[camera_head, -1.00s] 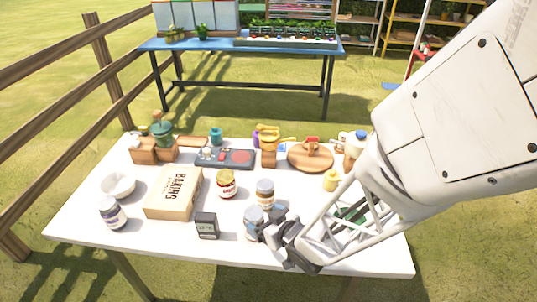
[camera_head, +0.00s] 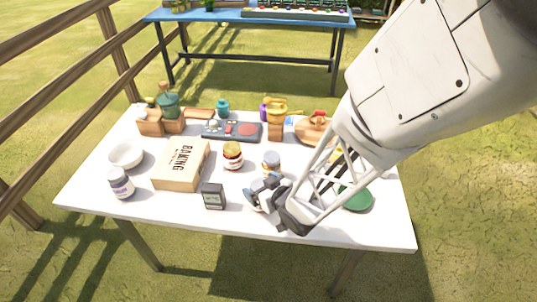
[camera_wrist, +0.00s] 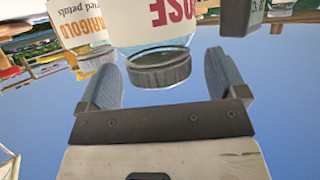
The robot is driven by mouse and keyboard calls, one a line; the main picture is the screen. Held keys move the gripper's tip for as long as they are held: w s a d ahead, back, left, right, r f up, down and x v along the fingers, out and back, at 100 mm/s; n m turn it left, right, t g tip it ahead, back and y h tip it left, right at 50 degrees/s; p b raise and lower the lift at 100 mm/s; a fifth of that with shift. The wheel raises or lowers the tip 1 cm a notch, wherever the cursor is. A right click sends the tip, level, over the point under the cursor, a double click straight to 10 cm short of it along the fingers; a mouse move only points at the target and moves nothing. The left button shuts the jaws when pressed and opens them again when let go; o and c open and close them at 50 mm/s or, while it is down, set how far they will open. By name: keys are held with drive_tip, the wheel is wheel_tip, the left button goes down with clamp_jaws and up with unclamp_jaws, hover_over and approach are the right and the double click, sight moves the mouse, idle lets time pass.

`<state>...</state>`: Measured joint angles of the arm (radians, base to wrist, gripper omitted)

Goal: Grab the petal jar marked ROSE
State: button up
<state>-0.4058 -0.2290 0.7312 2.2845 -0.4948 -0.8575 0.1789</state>
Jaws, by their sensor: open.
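The ROSE jar (camera_wrist: 142,31) shows upside down in the wrist view, with a clear body, a white label with red letters partly cut off, and a dark ribbed lid. My gripper (camera_wrist: 163,82) is open, with one grey finger on each side of the lid. I cannot tell whether either finger touches the jar. In the head view my gripper (camera_head: 262,193) is low at the table's front, and it mostly hides the jar. The MARIGOLD jar (camera_head: 271,162) stands just behind; it also shows at the left in the wrist view (camera_wrist: 82,26).
A small dark sign (camera_head: 213,196) stands left of my gripper. A green round item (camera_head: 357,198) lies right. The table's front edge is close.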

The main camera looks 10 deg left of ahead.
drive_tip(key=shift+w+a+f, duration=0.25)
drive_tip(key=shift+w+a, duration=0.1)
drive_tip(key=shift+a, duration=0.1)
idle(0.3)
drive_tip(key=c, duration=1.6)
drive_tip(key=shift+o, duration=0.2)
drive_tip(key=shift+r, duration=0.15)
drive_tip(key=shift+r, duration=0.7)
wheel_tip(320, 180, up, 2)
drive_tip(key=shift+r, duration=0.1)
drive_tip(key=s+d, duration=0.4)
drive_tip(key=s, duration=0.3)
drive_tip(key=s+d+r, duration=0.1)
drive_tip(key=s+d, duration=0.3)
drive_tip(key=s, duration=0.3)
